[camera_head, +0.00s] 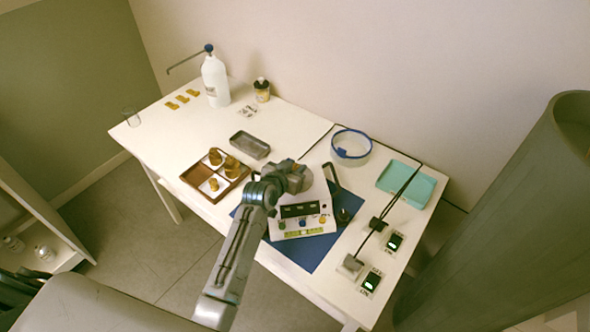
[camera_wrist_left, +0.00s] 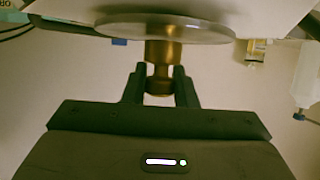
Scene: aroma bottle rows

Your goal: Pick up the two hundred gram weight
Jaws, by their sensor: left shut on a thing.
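My left gripper (camera_head: 297,178) is over the white balance (camera_head: 302,222) in the head view. In the left wrist view, which looks upside down, the left gripper (camera_wrist_left: 159,85) is shut on the knob of a brass weight (camera_wrist_left: 162,52). The weight's base is at a round metal pan (camera_wrist_left: 205,34); I cannot tell if they touch. No mass marking is readable on it. Other brass weights (camera_head: 231,166) stand on white squares in a brown wooden tray (camera_head: 205,187), left of the arm. My right gripper is not in view.
A grey metal tray (camera_head: 250,145) lies behind the wooden tray. A blue-rimmed clear bowl (camera_head: 351,146) and teal tray (camera_head: 415,186) are at the right. Two small devices with green displays (camera_head: 371,281) and dark cables lie at the front right. The table's left middle is clear.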

